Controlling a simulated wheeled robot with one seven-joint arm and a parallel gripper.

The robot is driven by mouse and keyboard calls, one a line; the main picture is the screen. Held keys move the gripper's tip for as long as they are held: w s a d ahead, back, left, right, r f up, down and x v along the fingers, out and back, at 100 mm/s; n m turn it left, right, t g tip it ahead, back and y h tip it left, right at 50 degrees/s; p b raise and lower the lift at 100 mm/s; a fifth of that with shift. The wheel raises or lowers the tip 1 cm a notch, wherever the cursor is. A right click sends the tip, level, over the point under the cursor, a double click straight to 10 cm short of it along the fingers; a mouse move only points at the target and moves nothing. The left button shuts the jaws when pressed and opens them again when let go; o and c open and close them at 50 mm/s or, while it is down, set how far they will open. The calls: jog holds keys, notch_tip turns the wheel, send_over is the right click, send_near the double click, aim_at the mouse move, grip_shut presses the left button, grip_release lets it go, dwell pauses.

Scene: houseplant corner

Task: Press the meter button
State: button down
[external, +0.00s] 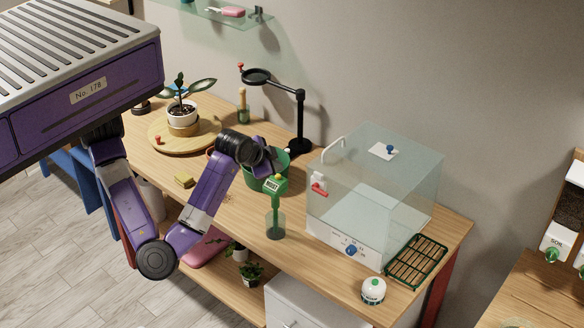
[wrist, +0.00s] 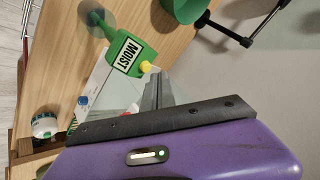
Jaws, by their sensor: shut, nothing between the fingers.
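The meter (external: 275,187) is green with a small screen and stands upright in a clear cup (external: 275,226) on the table. In the wrist view the meter (wrist: 125,50) shows a label reading MOIST. Its yellow button (wrist: 146,66) sits on the edge of the head that faces my gripper. My gripper (wrist: 157,76) is shut and empty, its tips close beside the button. I cannot tell whether they touch it. In the external view my gripper (external: 271,168) is just above and behind the meter head, partly hiding the green pot (external: 270,183).
A clear box (external: 375,185) with a white base and blue knob (external: 351,250) stands right of the meter. A black lamp (external: 300,120) stands behind. A green rack (external: 416,261) and a white jar (external: 373,290) are at front right. Bare wood lies left of the meter.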

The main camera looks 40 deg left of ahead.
aim_at(276, 177)
jog(key=shift+f, duration=0.15)
jog(key=shift+f+b, duration=0.3)
jog(key=shift+b, duration=0.2)
jog(key=shift+f, duration=0.25)
dwell(0.4)
jog(key=shift+r, duration=0.15)
jog(key=shift+r+p, duration=0.3)
jog(key=shift+r, duration=0.25)
notch_tip(276, 177, up, 6)
jog(key=p, duration=0.4)
jog(key=shift+p, duration=0.4)
jog(key=shift+w, duration=0.1)
dwell(0.4)
